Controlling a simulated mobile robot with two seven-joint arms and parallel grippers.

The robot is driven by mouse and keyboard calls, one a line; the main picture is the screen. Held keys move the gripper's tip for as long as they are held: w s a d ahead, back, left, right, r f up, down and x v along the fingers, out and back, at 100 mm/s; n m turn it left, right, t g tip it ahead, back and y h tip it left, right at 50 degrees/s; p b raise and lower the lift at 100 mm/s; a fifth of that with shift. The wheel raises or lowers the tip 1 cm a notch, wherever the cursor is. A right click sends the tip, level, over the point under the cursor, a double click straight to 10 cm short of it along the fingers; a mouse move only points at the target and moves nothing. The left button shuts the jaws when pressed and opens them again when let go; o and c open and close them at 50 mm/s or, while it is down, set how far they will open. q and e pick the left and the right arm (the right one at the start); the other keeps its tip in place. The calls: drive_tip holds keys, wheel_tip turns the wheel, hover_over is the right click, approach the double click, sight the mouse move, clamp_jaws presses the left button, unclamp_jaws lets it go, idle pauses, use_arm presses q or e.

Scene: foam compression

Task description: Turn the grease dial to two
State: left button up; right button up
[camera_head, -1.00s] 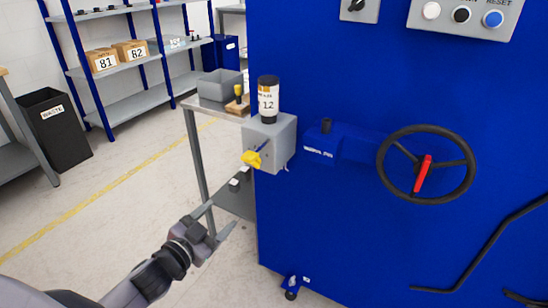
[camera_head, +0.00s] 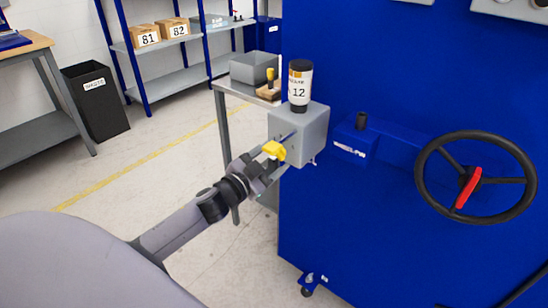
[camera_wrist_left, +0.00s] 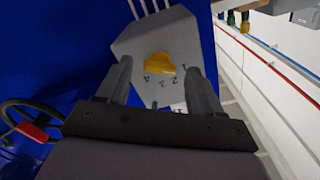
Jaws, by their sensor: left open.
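The grease dial is a yellow knob (camera_head: 274,150) on the front of a grey box (camera_head: 312,135) fixed to the blue machine. A bottle labelled 12 (camera_head: 299,86) stands upright on the box. My left gripper (camera_head: 268,165) is at the dial in the head view and partly overlaps the box. In the left wrist view the yellow dial (camera_wrist_left: 160,65) shows between and beyond my two open fingers (camera_wrist_left: 160,85); I see no contact. Small marks around the dial are too small to read. My right gripper is not in view.
The blue machine (camera_head: 345,235) fills the right, with a black handwheel (camera_head: 477,134) bearing a red handle. A grey side table (camera_head: 235,87) holds a grey bin (camera_head: 252,67) behind the box. Shelving and a black waste bin (camera_head: 96,100) stand at the left. The floor between is clear.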

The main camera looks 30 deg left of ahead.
use_arm(q)
drive_tip(key=shift+w+d, duration=0.1)
drive_tip(key=shift+w, duration=0.6)
drive_tip(key=c, duration=1.1)
drive_tip(key=shift+o, duration=0.2)
